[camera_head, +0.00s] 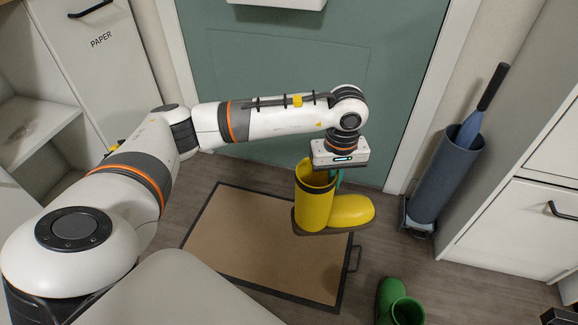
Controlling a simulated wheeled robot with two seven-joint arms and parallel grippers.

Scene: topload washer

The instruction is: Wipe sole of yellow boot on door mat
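The yellow boot (316,207) is upright in the head view, its toe pointing right. My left gripper (332,172) is above it, pointing down and shut on the rim of the shaft; the fingers are mostly hidden by the boot and gripper body. The door mat (245,235) lies flat on the floor, tan with a dark border. The boot shows over the mat's right part, with its toe reaching past the right border. The sole faces down and its underside is hidden. I cannot tell whether it touches the mat.
A grey-blue umbrella stand (447,180) is right of the green door (290,60). White cabinets (515,230) line the right side, shelves the left. The mat's left and middle are clear.

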